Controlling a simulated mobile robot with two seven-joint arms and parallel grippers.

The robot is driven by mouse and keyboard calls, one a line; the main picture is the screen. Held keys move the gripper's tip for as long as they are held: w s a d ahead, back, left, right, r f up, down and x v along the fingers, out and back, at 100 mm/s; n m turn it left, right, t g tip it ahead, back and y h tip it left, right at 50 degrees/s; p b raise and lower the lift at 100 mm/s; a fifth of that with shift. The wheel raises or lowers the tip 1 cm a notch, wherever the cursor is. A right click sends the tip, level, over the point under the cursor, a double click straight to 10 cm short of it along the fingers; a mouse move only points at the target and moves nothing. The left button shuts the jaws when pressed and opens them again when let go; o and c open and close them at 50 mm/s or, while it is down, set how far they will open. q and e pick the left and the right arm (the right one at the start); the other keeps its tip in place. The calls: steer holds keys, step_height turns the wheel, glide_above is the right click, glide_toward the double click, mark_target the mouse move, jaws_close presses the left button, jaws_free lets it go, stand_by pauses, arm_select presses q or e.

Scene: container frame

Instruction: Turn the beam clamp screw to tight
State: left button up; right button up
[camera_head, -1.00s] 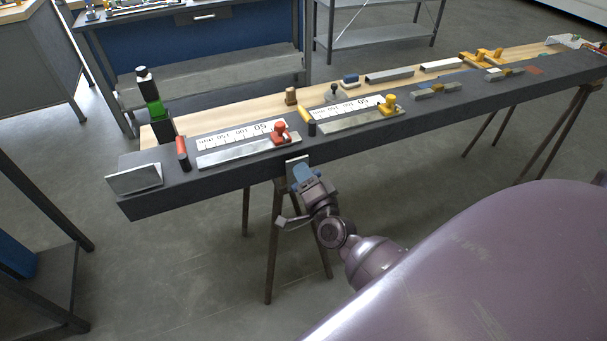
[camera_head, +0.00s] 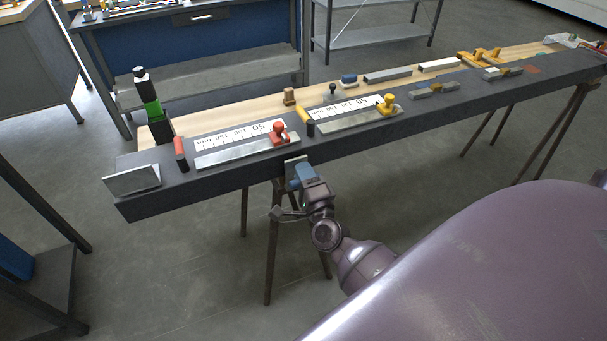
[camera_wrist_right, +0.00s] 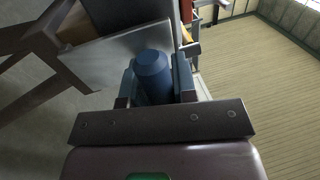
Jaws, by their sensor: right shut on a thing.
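The beam clamp shows as a light grey metal plate (camera_head: 294,162) against the near side of the dark beam (camera_head: 235,182), just below the red-knobbed toggle. The plate also shows in the right wrist view (camera_wrist_right: 125,58). A blue screw knob (camera_wrist_right: 152,72) stands out from the plate. My right gripper (camera_wrist_right: 157,82) is shut on this knob, with one finger on each side. In the head view my right gripper (camera_head: 299,176) is at the beam's near face and hides most of the knob. The screw's thread is hidden. My left gripper is not in view.
The red toggle (camera_head: 280,132) and yellow toggle (camera_head: 387,104) stand on metal strips on the beam. A red-handled tool (camera_head: 180,150) and an angled metal plate (camera_head: 132,179) are at its left end. Trestle legs (camera_head: 271,250) stand below.

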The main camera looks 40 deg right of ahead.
steer(key=shift+r, duration=0.3)
steer(key=o, duration=0.8)
steer(key=shift+o, duration=0.2)
steer(key=shift+f, duration=0.15)
steer(key=shift+s+a+f, duration=0.1)
steer(key=shift+s+f, duration=0.1)
steer(key=shift+s, duration=0.35)
steer(key=v, duration=0.9)
steer(key=shift+s+b, duration=0.3)
steer(key=shift+b, duration=0.05)
